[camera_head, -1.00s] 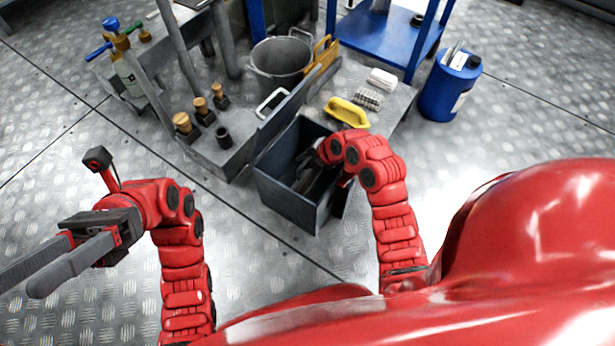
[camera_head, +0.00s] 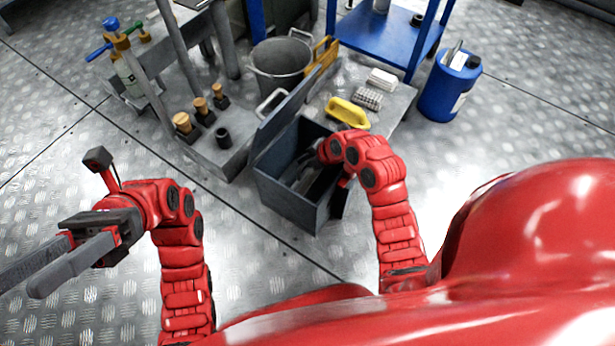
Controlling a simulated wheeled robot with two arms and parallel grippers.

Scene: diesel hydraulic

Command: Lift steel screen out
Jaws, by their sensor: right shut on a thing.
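A dark grey steel box (camera_head: 285,202) stands open in the middle, its lid (camera_head: 292,105) tilted up on the far left side. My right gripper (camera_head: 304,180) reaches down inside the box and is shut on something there. The box walls and my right wrist hide most of the fingers, and I cannot make out the steel screen clearly. My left gripper (camera_head: 58,266) is at the far left, well away from the box. Its two long grey fingers are apart with nothing between them.
A low grey bench behind the box holds wooden-handled tools (camera_head: 203,108), a yellow-handled brush (camera_head: 347,113) and white blocks (camera_head: 382,80). A grey bucket (camera_head: 281,62), a blue canister (camera_head: 450,88) and a blue cart (camera_head: 388,35) stand behind.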

